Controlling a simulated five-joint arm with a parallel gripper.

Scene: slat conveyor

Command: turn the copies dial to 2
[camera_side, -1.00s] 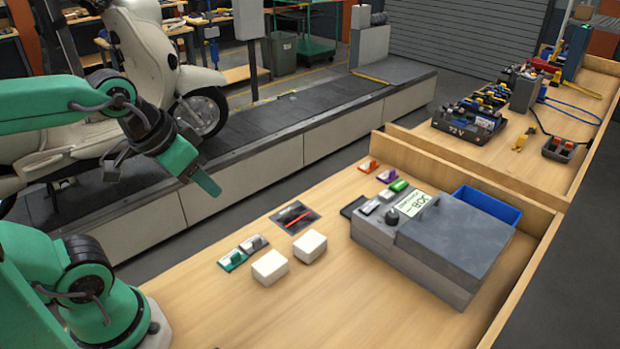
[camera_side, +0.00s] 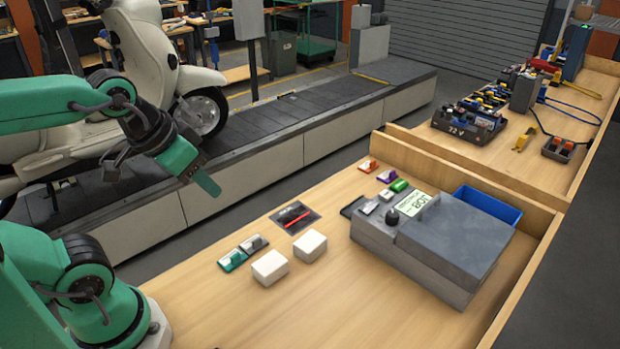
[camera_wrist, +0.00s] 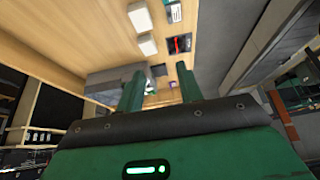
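The copies dial (camera_side: 392,217) is a small dark knob on top of the grey machine (camera_side: 455,240), beside a label reading "JOB". Its setting is too small to read. My gripper (camera_side: 207,183) is up to the left, well apart from the machine, over the conveyor side of the bench. In the wrist view my gripper (camera_wrist: 160,85) shows two green fingers standing apart with nothing between them. The grey machine (camera_wrist: 105,80) is partly hidden behind the left finger there, and I cannot make out the dial.
Two white blocks (camera_side: 270,267) (camera_side: 310,245), a dark mat with a red pen (camera_side: 296,217) and small coloured stamps (camera_side: 232,260) lie on the wooden bench (camera_side: 200,305). A blue bin (camera_side: 487,205) stands behind the machine. A scooter (camera_side: 150,60) stands on the conveyor (camera_side: 290,120).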

